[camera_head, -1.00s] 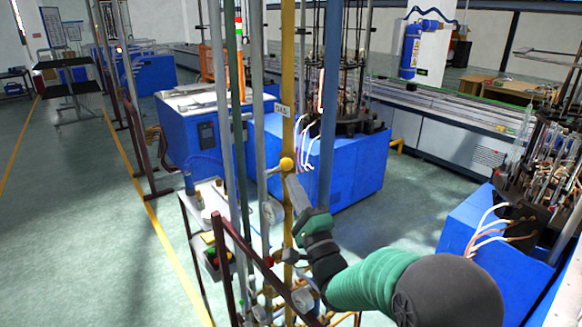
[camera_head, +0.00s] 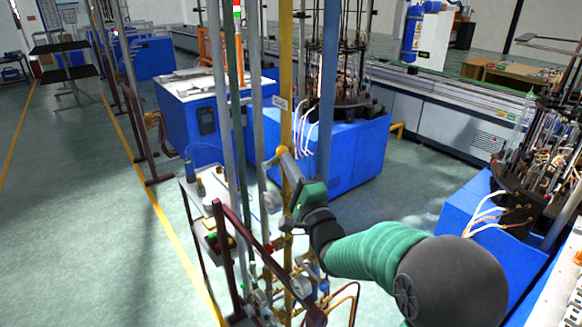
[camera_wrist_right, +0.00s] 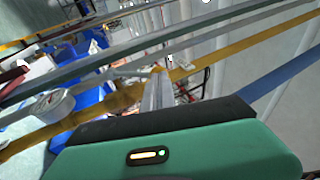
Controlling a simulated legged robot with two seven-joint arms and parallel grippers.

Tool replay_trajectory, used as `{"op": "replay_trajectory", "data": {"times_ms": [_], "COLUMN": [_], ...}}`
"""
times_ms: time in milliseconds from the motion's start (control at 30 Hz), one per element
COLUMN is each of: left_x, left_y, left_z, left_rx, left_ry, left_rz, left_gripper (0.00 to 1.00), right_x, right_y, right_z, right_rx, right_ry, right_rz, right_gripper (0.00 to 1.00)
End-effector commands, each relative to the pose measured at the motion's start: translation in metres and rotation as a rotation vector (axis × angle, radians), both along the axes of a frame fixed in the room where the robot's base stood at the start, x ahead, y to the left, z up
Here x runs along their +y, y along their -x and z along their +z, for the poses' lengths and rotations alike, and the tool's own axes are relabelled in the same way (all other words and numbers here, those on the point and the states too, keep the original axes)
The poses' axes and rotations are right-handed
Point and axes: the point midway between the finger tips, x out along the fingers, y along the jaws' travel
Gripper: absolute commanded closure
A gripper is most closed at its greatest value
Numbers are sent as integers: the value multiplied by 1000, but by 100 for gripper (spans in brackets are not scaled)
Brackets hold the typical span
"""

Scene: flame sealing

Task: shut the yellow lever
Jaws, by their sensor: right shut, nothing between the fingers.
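A yellow upright pipe (camera_head: 286,60) stands in front of me. The yellow lever (camera_head: 280,150) shows at it as a small rounded yellow end, partly hidden by my right gripper. My right gripper (camera_head: 283,156) is shut and empty, with its fingertips at this yellow end; I cannot tell whether they touch. In the right wrist view, the shut fingers (camera_wrist_right: 157,78) reach up to the yellow pipe (camera_wrist_right: 225,55). A thicker yellow fitting (camera_wrist_right: 118,98) sits left of the fingers there. My left gripper is not in view.
Grey and green pipes stand close on the left, and a blue pipe (camera_head: 327,100) on the right. A dark red frame (camera_head: 225,250) and dials stand below. A blue machine (camera_head: 350,150) is behind. Open floor lies at the left.

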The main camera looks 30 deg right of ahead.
Motion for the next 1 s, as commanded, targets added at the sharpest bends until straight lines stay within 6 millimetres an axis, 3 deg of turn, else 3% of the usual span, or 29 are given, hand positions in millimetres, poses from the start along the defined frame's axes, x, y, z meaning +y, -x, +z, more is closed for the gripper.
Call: {"op": "replay_trajectory", "data": {"times_ms": [300, 500, 1000], "left_x": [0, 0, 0], "left_y": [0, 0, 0], "left_z": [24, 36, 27], "left_rx": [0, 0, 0], "left_ry": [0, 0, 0], "left_rz": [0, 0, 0], "left_gripper": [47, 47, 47], "right_x": [2, 3, 7], "right_y": [-24, -42, -82], "right_z": [35, 51, 65], "right_rx": [-4, 137, 136], "right_ry": [-1, 11, 10], "right_rz": [0, 0, 0], "right_gripper": [100, 100, 100]}}
